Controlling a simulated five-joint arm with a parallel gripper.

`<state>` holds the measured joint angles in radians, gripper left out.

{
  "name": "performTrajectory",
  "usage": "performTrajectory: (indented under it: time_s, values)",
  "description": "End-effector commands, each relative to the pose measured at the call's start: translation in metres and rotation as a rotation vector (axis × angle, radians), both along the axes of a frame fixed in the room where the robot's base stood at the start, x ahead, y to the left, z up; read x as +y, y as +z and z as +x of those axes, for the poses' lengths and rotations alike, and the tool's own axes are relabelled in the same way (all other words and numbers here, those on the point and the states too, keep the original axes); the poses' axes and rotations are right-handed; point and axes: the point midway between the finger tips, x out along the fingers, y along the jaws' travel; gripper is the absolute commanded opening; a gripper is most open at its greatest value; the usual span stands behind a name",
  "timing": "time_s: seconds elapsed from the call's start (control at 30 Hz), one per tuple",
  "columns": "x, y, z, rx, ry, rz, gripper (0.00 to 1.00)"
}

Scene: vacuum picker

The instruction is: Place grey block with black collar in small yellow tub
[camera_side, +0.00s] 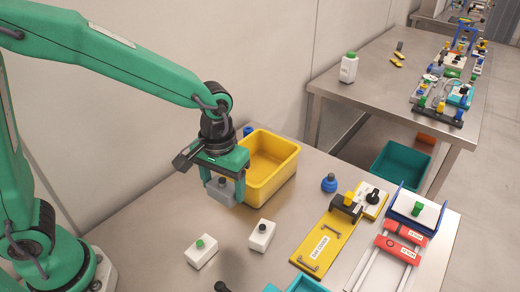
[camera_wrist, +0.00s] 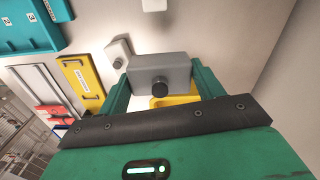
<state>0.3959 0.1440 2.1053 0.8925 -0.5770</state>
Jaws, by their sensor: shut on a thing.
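My gripper (camera_side: 223,189) is shut on the grey block (camera_side: 219,191) and holds it between its two green fingers. In the wrist view the grey block (camera_wrist: 170,71) shows a round black part on its face. The small yellow tub (camera_side: 288,178) stands on the steel table just behind and to the right of my gripper in the side view. Its inside looks empty where it shows. In the wrist view only a bit of the tub (camera_wrist: 168,102) shows beyond the block. The block appears to be above the table, beside the tub and not over its opening.
Two white blocks (camera_side: 201,252) (camera_side: 262,235) with a green and a black top lie in front of my gripper. A blue knob piece (camera_side: 329,183), a yellow plate (camera_side: 316,246) and a rail fixture with red blocks (camera_side: 405,236) are to the right. A wall is behind.

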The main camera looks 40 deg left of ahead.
Motion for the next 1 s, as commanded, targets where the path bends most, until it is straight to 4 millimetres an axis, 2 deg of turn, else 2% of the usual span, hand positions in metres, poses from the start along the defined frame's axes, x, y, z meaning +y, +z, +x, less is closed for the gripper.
performTrajectory:
  time_s: [0.03,0.2,0.6,0.8,1.0]
  values:
    - [0.001,0.0,0.014,0.0,0.002,0.0,0.42]
    - [0.006,0.002,0.055,0.0,-0.004,0.0,0.42]
    - [0.032,-0.004,0.144,0.001,-0.018,0.0,0.42]
    - [0.046,-0.009,0.174,0.0,-0.026,0.0,0.42]
    - [0.053,-0.011,0.186,0.0,-0.029,0.0,0.42]
